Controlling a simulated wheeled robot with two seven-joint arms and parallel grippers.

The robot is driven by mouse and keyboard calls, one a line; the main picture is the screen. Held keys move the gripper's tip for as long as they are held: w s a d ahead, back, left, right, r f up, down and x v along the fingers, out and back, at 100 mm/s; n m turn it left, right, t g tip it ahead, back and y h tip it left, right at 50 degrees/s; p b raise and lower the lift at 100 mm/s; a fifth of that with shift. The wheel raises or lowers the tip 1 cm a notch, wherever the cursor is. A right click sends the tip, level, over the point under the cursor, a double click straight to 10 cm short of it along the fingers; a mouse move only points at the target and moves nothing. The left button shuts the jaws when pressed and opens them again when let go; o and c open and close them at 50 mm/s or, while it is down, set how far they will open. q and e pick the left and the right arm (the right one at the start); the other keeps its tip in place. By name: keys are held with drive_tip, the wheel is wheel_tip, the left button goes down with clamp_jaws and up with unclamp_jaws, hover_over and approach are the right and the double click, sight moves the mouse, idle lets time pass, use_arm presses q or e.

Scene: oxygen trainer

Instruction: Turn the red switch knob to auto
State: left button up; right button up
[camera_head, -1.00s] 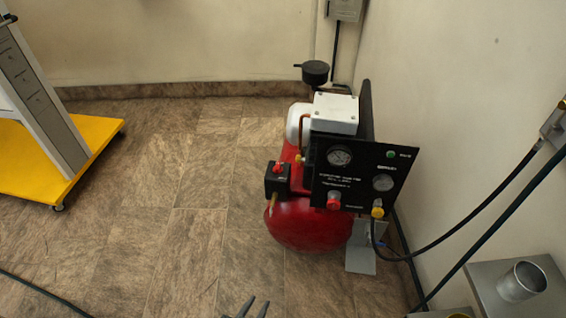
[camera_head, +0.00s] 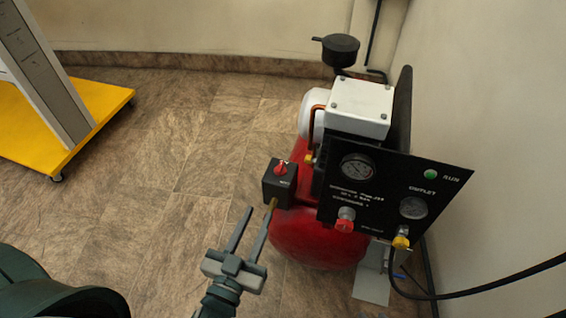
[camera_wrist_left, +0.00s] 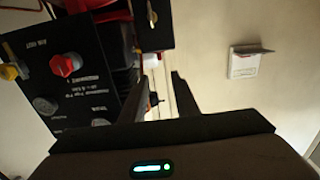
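The red switch knob (camera_head: 281,168) sits on top of a small black switch box (camera_head: 279,184) on the left side of the red compressor (camera_head: 318,246). Its pointer setting is too small to read. My left gripper (camera_head: 259,209) is in front of and below the box in the head view, fingers apart and empty, pointing toward it. In the left wrist view the open fingers (camera_wrist_left: 158,84) also show, with nothing clearly between them. I cannot make out the switch knob surely in that view. My right gripper is not in view.
The black gauge panel (camera_head: 386,196) stands right of the switch box, with a red regulator knob (camera_head: 345,220) and a yellow knob (camera_head: 401,240). A black hose (camera_head: 480,294) runs right. A yellow-based stand (camera_head: 98,106) is at left. Floor left of the compressor is clear.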

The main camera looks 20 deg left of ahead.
sight(278, 172)
use_arm(q)
drive_tip(key=shift+w, duration=0.1)
drive_tip(key=w, duration=1.7)
drive_tip(key=shift+w+d, duration=0.1)
drive_tip(key=shift+d, duration=0.2)
drive_tip(key=shift+c, duration=0.7)
clamp_jaws()
